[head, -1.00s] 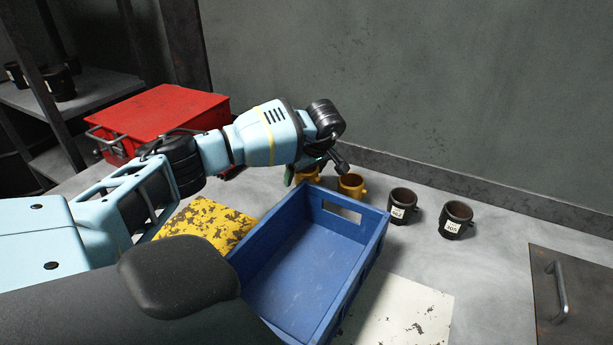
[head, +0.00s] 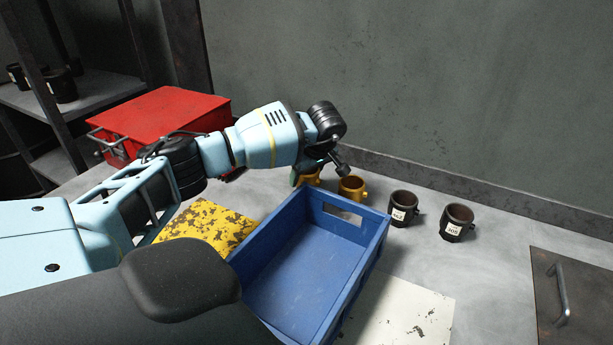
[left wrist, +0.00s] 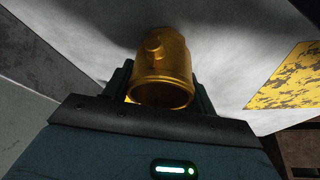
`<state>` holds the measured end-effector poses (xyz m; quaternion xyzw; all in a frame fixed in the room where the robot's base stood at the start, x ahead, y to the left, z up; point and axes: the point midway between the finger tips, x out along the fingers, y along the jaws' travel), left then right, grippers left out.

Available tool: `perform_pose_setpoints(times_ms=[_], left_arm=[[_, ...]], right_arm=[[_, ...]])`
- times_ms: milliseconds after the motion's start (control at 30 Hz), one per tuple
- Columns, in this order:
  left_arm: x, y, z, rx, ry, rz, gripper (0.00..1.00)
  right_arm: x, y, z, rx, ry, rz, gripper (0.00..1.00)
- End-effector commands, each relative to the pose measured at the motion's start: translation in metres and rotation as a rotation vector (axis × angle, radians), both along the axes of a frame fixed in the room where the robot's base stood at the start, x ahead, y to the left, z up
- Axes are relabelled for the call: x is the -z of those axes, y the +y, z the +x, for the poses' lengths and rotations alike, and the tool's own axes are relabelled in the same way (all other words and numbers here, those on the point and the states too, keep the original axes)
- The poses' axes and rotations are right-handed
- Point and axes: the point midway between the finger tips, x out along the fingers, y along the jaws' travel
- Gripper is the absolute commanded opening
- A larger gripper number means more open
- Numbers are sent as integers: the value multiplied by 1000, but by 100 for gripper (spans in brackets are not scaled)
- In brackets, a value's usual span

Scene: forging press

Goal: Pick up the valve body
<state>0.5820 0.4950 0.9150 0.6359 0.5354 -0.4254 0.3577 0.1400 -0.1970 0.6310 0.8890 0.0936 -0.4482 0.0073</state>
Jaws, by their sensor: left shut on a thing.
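A brass-coloured valve body (head: 309,178), a short hollow cylinder with a small side stub, stands on the grey bench behind the blue crate. In the left wrist view the valve body (left wrist: 163,72) sits between the two dark green fingers, its open rim facing the camera. My left gripper (left wrist: 162,88) is shut on it. In the head view the left gripper (head: 303,175) is partly hidden by its own wrist, which also covers part of the valve body. A second brass valve body (head: 351,188) stands just to the right, apart from the held one. My right gripper is not in view.
A blue crate (head: 262,238), empty where I see inside, stands in front. Two dark labelled cylinders (head: 402,208) (head: 457,223) stand to the right. A red box (head: 155,118) is at the left, a worn yellow plate (head: 207,231) beside the crate. A wall (head: 430,85) closes the back.

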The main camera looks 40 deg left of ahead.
Motion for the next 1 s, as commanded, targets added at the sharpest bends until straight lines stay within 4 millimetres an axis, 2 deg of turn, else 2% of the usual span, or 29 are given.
perform_pose_setpoints(times_ms=[400,533,700,1000], left_arm=[[-70,0,1,0,-8,0,21],[-87,0,1,0,-5,0,21],[-98,0,1,-1,-4,0,21],[-99,0,0,-1,-3,1,21]], right_arm=[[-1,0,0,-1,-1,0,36],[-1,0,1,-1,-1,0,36],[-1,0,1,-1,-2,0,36],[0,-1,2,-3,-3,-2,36]])
